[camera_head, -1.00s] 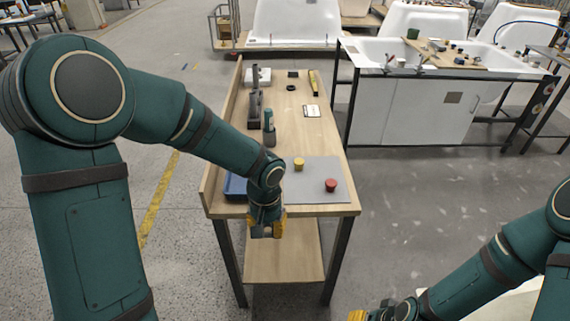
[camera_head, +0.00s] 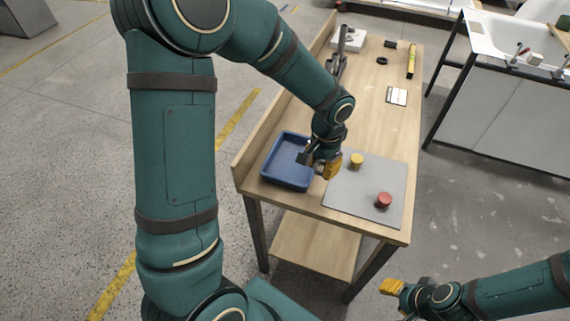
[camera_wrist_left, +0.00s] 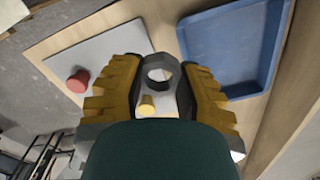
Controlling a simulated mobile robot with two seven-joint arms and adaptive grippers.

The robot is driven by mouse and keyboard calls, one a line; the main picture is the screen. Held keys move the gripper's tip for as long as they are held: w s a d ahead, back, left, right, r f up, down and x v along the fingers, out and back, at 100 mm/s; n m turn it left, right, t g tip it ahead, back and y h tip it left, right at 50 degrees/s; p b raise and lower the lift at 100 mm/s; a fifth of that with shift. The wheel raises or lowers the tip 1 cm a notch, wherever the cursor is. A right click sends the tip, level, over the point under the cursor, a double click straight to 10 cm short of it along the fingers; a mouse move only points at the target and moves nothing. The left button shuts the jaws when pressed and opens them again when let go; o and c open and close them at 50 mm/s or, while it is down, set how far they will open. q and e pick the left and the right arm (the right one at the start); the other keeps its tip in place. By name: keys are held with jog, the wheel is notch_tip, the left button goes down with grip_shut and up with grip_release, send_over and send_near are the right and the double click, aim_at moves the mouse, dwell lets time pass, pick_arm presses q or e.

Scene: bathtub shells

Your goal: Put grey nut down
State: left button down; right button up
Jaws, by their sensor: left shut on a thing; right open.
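The grey nut (camera_wrist_left: 160,60), a ring with a hole, is between the yellow fingers of my left gripper (camera_wrist_left: 158,88) in the left wrist view. The gripper is shut on it. In the head view my left gripper (camera_head: 322,165) is above the table, between the blue tray (camera_head: 268,176) and the grey mat (camera_head: 345,203). The nut cannot be made out there. In the wrist view the nut appears between the mat (camera_wrist_left: 110,50) and the tray (camera_wrist_left: 235,45). My right gripper (camera_head: 392,287) is open, low at the right, away from the table.
A yellow piece (camera_head: 357,160) and a red piece (camera_head: 384,200) stand on the mat. The tray looks empty. Tools and a white card (camera_head: 397,96) lie farther back on the wooden table (camera_head: 372,115). A raised board edges its left side.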

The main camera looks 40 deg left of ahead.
aim_at(293, 163)
pick_arm(q)
jog(key=shift+w+a+m+b, duration=0.8)
jog(key=shift+w+a+m, duration=1.8)
jog(key=shift+a+m, duration=3.35)
jog(key=f+b, duration=0.1)
jog(key=f, duration=0.4)
jog(key=f+b, duration=0.1)
jog(key=f, duration=0.4)
jog(key=shift+d+f, duration=0.2)
jog(key=shift+f, duration=0.15)
jog(key=shift+f+b, duration=0.2)
jog(key=shift+b, duration=0.1)
jog(key=c, duration=0.7)
grip_release()
jog(key=shift+r, duration=0.1)
notch_tip(293, 163, up, 12)
jog(key=p, duration=0.3)
jog(key=shift+r, duration=0.15)
